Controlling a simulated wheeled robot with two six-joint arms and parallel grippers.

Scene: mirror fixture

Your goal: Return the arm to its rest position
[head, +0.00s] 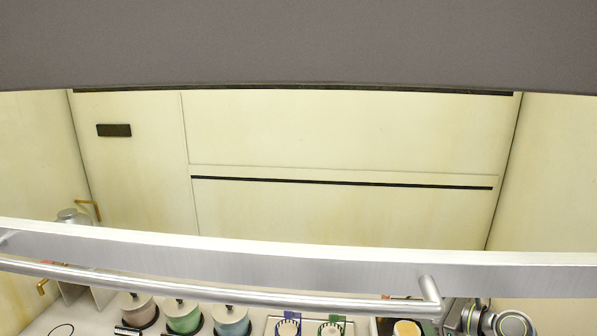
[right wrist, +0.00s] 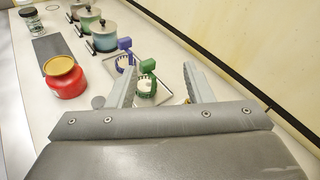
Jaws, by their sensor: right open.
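My right gripper (right wrist: 160,68) is open in the right wrist view, its two grey fingers spread apart. Nothing is held between them. Beyond and below the fingers are a purple-tagged item (right wrist: 124,60) and a green-tagged item (right wrist: 146,82) on a tray. I cannot tell how far the fingertips are above them. In the head view, part of what looks like my right arm (head: 514,323) shows at the lower right edge; its gripper is out of sight there. My left gripper is not in view.
A metal rail (head: 220,287) and grey-white bar (head: 300,264) cross the head view in front of the counter. A red jar (right wrist: 66,82) stands left of my gripper. Lidded canisters (right wrist: 104,38) stand farther back. A pale wall (right wrist: 250,45) runs along the right.

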